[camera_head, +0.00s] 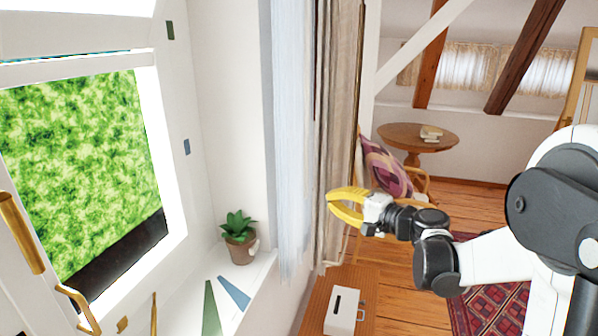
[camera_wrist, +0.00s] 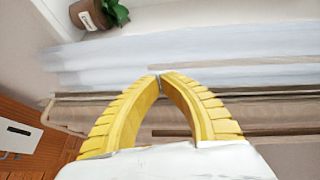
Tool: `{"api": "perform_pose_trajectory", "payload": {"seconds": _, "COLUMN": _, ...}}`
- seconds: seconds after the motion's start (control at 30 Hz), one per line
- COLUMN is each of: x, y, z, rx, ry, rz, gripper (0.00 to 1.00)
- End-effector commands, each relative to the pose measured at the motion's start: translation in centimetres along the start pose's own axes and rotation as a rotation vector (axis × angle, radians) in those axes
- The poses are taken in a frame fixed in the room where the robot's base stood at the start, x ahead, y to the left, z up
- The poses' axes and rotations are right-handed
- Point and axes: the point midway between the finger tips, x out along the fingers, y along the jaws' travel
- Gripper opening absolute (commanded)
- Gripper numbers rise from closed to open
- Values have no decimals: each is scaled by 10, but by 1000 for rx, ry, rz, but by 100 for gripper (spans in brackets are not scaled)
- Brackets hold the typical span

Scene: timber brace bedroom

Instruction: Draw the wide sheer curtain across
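The sheer curtain (camera_head: 292,140) is pale blue-white and hangs bunched in a narrow vertical strip at the right side of the window recess. In the wrist view the sheer curtain (camera_wrist: 110,62) runs sideways across the upper middle. My gripper (camera_head: 329,203) is in front of the beige drape, just right of the sheer. Its yellow fingers also show in the wrist view (camera_wrist: 160,77), with the tips almost meeting over the sheer's near edge. I see no fabric clearly pinched between them, and cannot tell whether the tips touch the cloth.
A heavier beige drape (camera_head: 340,120) hangs just right of the sheer. A potted plant (camera_head: 240,250) stands on the window sill, left of the curtain's lower part. A white box (camera_head: 342,310) lies below the drape. A round table (camera_head: 400,134) and a chair with a purple cushion (camera_head: 385,165) stand behind.

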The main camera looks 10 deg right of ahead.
Motion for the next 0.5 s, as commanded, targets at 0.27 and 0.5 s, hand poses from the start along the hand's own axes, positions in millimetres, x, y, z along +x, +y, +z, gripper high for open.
{"api": "perform_pose_trajectory", "payload": {"seconds": 0.27, "x": 4, "y": -6, "z": -37, "rx": 85, "ry": 35, "rz": -119, "gripper": 0}}
{"api": "perform_pose_trajectory", "payload": {"seconds": 0.5, "x": 42, "y": -9, "z": -37, "rx": 85, "ry": 32, "rz": -119, "gripper": 0}}
